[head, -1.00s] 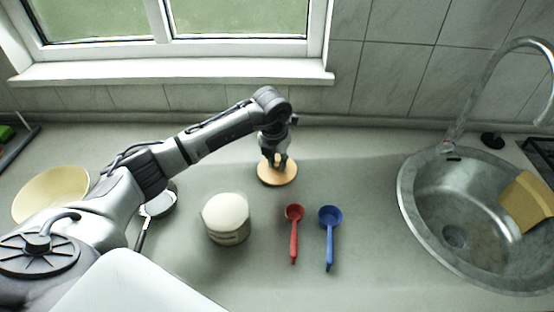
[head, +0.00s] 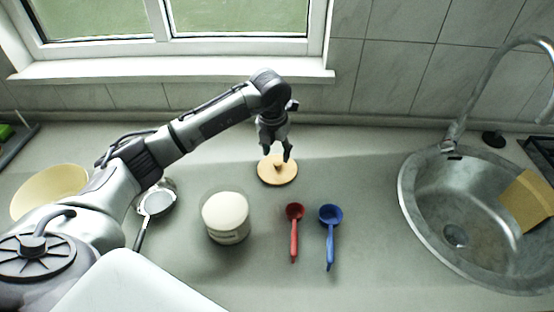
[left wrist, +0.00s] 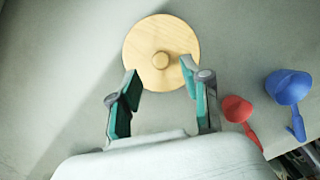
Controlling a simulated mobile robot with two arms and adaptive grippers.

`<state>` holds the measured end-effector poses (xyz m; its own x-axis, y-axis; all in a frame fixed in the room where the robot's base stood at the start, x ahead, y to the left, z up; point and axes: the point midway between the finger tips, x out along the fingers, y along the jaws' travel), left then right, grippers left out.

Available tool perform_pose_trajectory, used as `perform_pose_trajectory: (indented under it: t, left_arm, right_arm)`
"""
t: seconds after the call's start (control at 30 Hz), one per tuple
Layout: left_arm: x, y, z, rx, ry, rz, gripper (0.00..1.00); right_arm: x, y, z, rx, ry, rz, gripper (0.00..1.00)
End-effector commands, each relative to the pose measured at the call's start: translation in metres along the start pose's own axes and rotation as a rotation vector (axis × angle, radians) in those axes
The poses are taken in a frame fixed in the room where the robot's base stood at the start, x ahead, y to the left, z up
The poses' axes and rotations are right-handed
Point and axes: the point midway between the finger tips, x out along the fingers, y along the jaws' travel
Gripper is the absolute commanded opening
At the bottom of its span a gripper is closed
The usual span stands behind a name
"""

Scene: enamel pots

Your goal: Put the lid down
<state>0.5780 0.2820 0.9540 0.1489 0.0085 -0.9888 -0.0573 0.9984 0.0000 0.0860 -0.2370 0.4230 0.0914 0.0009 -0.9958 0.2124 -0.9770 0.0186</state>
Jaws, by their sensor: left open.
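The round wooden lid (head: 268,175) with a small knob lies flat on the grey counter, behind and to the right of the cream enamel pot (head: 227,219). My left gripper (head: 275,156) is open and empty above the lid, apart from it. In the left wrist view the lid (left wrist: 161,40) lies just beyond the two spread fingertips of my left gripper (left wrist: 158,80), with its knob facing up. My right gripper is not in view.
A red scoop (head: 294,232) and a blue scoop (head: 330,238) lie right of the pot. A metal sink (head: 420,235) with a sponge (head: 526,204) is at right. The counter right of the lid is clear.

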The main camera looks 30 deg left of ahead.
Motion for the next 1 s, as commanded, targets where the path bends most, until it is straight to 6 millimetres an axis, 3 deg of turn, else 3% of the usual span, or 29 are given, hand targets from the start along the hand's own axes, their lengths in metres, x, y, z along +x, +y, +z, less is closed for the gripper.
perform_pose_trajectory:
  t: [0.2,0.4,1.0]
  left_arm:
    - [-0.046,0.000,0.000,0.001,-0.004,0.000,0.48]
    - [-0.072,0.000,0.000,0.000,-0.002,0.001,0.48]
    - [-0.078,0.000,0.000,0.000,0.000,0.000,0.48]
  right_arm:
    - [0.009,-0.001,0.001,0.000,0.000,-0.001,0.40]
    - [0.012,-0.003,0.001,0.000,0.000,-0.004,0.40]
    - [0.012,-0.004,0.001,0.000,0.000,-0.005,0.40]
